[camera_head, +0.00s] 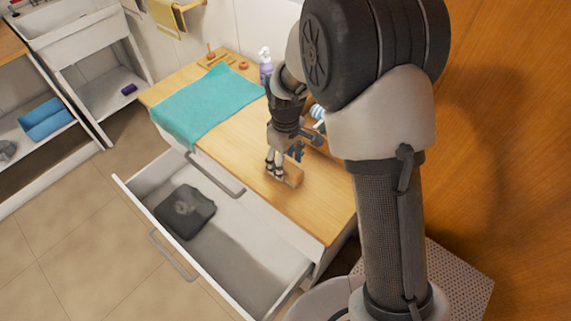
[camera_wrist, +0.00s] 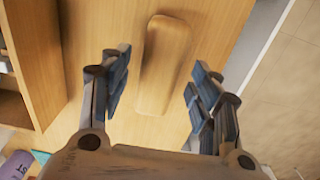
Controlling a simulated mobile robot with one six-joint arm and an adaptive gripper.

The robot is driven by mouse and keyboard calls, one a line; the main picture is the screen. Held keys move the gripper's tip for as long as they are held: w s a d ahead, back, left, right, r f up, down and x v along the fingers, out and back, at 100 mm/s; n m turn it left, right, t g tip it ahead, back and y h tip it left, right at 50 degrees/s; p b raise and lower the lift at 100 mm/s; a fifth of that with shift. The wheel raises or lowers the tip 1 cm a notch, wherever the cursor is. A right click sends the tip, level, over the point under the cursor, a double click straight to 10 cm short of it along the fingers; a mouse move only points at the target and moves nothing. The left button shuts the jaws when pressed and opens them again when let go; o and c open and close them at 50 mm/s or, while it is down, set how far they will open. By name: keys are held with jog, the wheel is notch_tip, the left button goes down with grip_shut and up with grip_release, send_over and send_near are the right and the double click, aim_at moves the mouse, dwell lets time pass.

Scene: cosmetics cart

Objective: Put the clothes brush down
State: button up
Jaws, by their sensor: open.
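The clothes brush (camera_wrist: 163,65) is a long wooden block with rounded ends, lying on the wooden top of the cabinet. In the head view the brush (camera_head: 292,174) is near the right part of the top, partly hidden by my gripper (camera_head: 285,165). In the wrist view my gripper (camera_wrist: 157,95) is open, with one blue-padded finger on each side of the brush and a visible gap on both sides. The near end of the brush lies between the fingers.
A teal towel (camera_head: 207,104) covers the left part of the wooden top (camera_head: 235,148). A purple spray bottle (camera_head: 265,66) stands at the back. A white drawer (camera_head: 236,262) is pulled out below, with a dark folded item (camera_head: 185,211) inside. A wooden shelf unit (camera_wrist: 28,70) stands beside the brush.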

notch_tip(320, 180, up, 9)
jog(key=p, duration=0.3)
notch_tip(320, 180, up, 8)
jog(key=m+t, duration=0.1)
jog(key=m, duration=0.1)
send_over(285, 165)
jog(key=s+d, duration=0.3)
jog(key=s, duration=0.1)
jog(key=s+d+r+m+t, duration=0.1)
jog(key=s+d+r+m, duration=0.1)
jog(key=s, duration=0.5)
jog(key=s+d+r+m+t, duration=0.1)
jog(key=s+d+r+m, duration=0.1)
jog(key=s, duration=0.5)
jog(key=s+d+r+m+t, duration=0.1)
jog(key=s+d+r+m, duration=0.2)
jog(key=s, duration=0.3)
jog(key=shift+s+r+t, duration=0.3)
jog(key=shift+s+r, duration=0.1)
jog(key=shift+r, duration=0.3)
jog(key=shift+o, duration=0.5)
